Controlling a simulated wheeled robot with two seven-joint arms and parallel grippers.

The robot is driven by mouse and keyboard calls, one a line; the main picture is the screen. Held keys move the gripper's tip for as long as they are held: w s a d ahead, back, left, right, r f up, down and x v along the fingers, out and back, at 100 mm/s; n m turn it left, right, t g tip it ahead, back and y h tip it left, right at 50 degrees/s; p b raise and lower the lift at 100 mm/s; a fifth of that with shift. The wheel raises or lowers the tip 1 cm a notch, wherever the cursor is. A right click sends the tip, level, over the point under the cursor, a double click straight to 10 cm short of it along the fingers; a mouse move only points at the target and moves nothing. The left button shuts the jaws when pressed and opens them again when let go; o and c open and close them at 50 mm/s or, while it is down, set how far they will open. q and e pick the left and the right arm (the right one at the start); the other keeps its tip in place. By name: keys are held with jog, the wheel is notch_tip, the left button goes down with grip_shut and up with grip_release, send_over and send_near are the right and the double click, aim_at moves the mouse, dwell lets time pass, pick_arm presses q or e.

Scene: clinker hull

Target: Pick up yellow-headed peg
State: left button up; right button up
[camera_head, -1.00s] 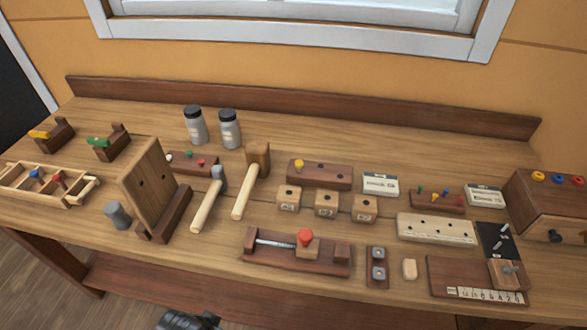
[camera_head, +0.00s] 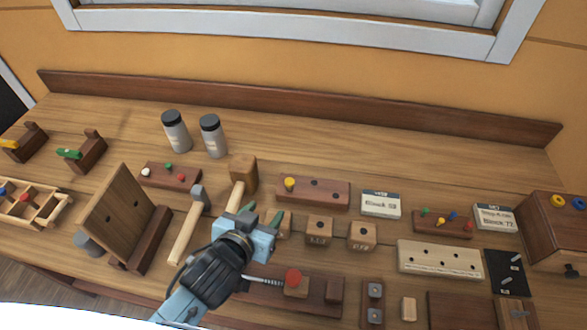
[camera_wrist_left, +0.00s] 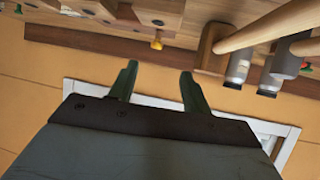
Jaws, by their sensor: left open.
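A yellow-headed peg (camera_head: 290,184) stands upright in the left hole of a dark wooden block (camera_head: 325,193) at the middle of the bench; the other holes in the block look empty. The peg also shows in the left wrist view (camera_wrist_left: 156,44), beyond and between the fingers. My left gripper (camera_head: 262,214) is open and empty, with its two green fingers apart. In the head view it appears just in front of and left of the peg, over the bench near the small numbered blocks. It does not touch the peg. My right gripper is in neither view.
A mallet (camera_head: 243,174) lies close left of my left gripper, with a hammer (camera_head: 190,225) beside it. Numbered wooden blocks (camera_head: 319,231) and a screw clamp with a red knob (camera_head: 293,279) are near. Two grey jars (camera_head: 213,137) stand behind. The back right of the bench is clear.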

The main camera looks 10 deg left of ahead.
pick_arm(q)
send_near(288, 185)
jog(key=a+x, duration=0.1)
jog(key=x, duration=0.2)
jog(key=shift+w+d+f, duration=0.3)
jog(key=shift+w+d, duration=0.15)
jog(key=shift+d, duration=0.15)
jog(key=shift+w+f, duration=0.1)
jog(key=shift+w, duration=0.25)
jog(key=x, duration=0.4)
jog(key=shift+w+f, duration=0.1)
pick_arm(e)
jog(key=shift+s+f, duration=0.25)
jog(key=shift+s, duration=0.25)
pick_arm(q)
jog(key=c, duration=1.1)
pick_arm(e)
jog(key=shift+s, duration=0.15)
